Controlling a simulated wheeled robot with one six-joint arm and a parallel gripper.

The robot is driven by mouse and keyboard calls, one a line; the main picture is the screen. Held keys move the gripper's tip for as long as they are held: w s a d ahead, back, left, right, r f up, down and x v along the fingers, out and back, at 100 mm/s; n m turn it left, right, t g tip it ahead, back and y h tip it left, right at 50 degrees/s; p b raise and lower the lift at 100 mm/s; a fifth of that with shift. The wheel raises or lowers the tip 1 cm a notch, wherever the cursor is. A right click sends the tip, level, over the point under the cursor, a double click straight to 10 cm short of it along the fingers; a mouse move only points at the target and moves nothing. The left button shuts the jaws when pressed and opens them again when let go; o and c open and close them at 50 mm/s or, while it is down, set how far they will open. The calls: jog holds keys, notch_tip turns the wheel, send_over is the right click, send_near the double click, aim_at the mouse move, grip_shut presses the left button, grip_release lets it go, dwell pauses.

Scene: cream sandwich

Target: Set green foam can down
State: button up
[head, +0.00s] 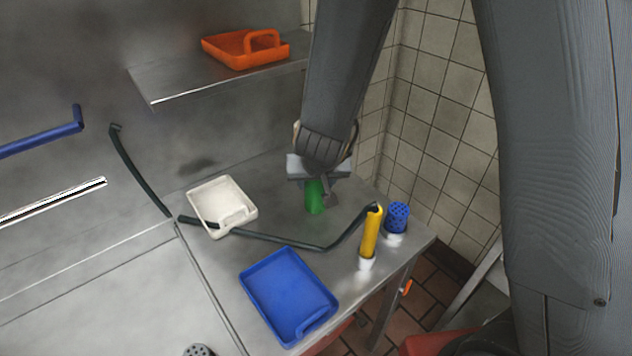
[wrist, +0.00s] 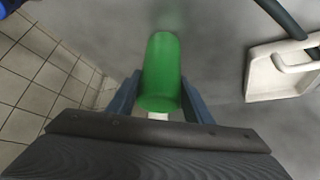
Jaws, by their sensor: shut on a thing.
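The green foam can (head: 315,197) is a green cylinder below my gripper (head: 319,180), over the back right part of the steel counter. In the wrist view the green can (wrist: 161,75) lies between the two blue-grey fingers of my gripper (wrist: 160,98), which are shut on it. A small white part shows at the can's near end. In the head view the can's upper part is hidden by my gripper. I cannot tell whether its base touches the counter.
A white tray (head: 201,197) is left of the can. A blue tray (head: 247,286) is in front. A yellow cylinder (head: 370,236) and a blue perforated holder (head: 397,215) stand at the right. A dark hose (head: 290,242) crosses the counter. An orange tray (head: 222,47) sits on the shelf above.

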jog(key=o, duration=1.4)
jog(key=shift+f, duration=0.1)
jog(key=shift+r, duration=0.25)
jog(key=p+v, duration=0.5)
jog(key=v, duration=0.7)
jog(key=s+d+r+g, duration=0.1)
jog(key=s+d, duration=0.2)
jog(key=d, duration=0.2)
jog(key=s+d+r+g, duration=0.1)
jog(key=s+d, duration=0.1)
jog(key=d, duration=0.3)
jog(key=s+d+g, duration=0.2)
jog(key=s+d, duration=0.1)
jog(key=d, duration=0.2)
jog(key=shift+s+r, duration=0.4)
